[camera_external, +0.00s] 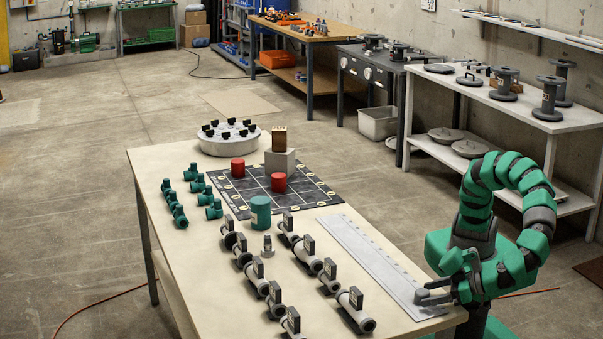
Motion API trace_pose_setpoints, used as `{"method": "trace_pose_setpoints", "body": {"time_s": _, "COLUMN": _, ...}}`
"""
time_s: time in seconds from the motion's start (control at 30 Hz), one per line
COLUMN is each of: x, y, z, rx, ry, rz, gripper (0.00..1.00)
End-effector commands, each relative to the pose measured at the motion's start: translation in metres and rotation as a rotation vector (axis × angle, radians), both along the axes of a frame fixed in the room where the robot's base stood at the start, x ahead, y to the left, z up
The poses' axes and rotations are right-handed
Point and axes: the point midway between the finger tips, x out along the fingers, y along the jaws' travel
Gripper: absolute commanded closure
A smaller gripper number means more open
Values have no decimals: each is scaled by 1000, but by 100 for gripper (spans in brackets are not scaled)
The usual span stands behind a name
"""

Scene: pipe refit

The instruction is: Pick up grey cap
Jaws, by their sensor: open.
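My gripper (431,297) is open and empty at the table's front right corner, close to the near end of a long pale metal strip (372,262). No part is clearly recognisable as a grey cap at this size. A small grey upright fitting (267,246) stands on the table (200,262) just in front of a green cylinder (260,212), well to the left of my gripper. A grey block (280,166) with a brown box (279,139) on top stands at the back of a dark gridded mat (309,201).
Two rows of grey pipe pieces with dark upright tags (356,309) fill the front of the table. Two red cylinders (238,167) stand on the mat. Green fittings (214,210) line the left side. A round grey stand (228,140) with black clips is at the back.

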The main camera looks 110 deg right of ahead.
Motion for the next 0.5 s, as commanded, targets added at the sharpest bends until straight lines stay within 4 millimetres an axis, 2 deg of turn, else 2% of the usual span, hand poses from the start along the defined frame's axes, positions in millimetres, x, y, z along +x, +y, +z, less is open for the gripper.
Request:
{"method": "trace_pose_setpoints", "body": {"time_s": 0.1, "x": 9, "y": -8, "z": -6, "rx": -3, "ry": 1, "rz": -3, "gripper": 36}}
{"method": "trace_pose_setpoints", "body": {"time_s": 0.33, "x": 11, "y": -8, "z": -6, "rx": -1, "ry": -1, "rz": -1, "gripper": 36}}
{"method": "trace_pose_setpoints", "body": {"time_s": 0.37, "x": 11, "y": -8, "z": -6, "rx": -1, "ry": -1, "rz": -1, "gripper": 42}}
{"method": "trace_pose_setpoints", "body": {"time_s": 0.5, "x": 11, "y": -8, "z": -6, "rx": -1, "ry": -1, "rz": -1, "gripper": 81}}
